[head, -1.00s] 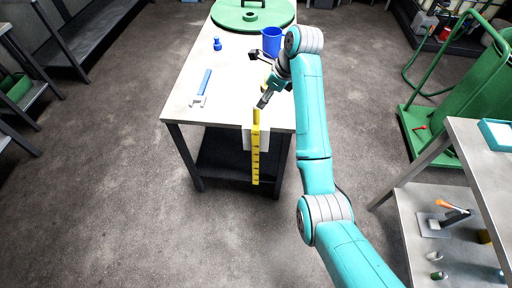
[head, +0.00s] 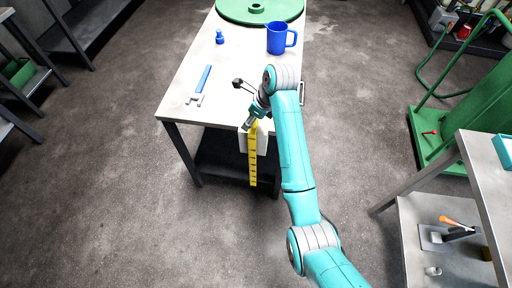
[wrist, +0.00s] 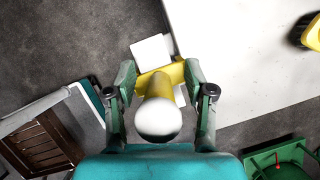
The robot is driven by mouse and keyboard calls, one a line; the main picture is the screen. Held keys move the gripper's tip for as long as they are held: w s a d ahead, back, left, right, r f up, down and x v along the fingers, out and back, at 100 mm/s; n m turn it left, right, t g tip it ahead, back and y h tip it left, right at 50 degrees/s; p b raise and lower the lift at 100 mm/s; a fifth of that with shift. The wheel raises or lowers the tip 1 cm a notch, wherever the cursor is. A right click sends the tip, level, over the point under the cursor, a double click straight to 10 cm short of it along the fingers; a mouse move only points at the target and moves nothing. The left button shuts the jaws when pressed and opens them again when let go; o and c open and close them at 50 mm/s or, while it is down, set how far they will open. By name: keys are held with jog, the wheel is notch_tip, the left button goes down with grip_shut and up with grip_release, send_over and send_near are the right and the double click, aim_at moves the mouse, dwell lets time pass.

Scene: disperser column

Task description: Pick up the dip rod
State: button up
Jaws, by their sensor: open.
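The dip rod (head: 253,165) is yellow with black marks and hangs upright at the front edge of the table (head: 185,105). A white holder (head: 242,142) sits behind it at that edge. My gripper (head: 251,122) is at the rod's top and hides it in the head view. In the wrist view my gripper (wrist: 160,78) is open, with one finger on each side of the yellow rod (wrist: 164,82). The rod's pale round knob (wrist: 158,120) is close to the camera, between the fingers. Whether the fingers touch the rod, I cannot tell.
On the table are a blue wrench (head: 202,84), a small blue bottle (head: 219,37), a blue mug (head: 279,40) and a green round lid (head: 258,8). A yellow thing (wrist: 313,36) shows in the wrist view. A side table (head: 485,170) stands at the right.

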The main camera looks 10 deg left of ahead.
grip_shut()
dwell(0.5)
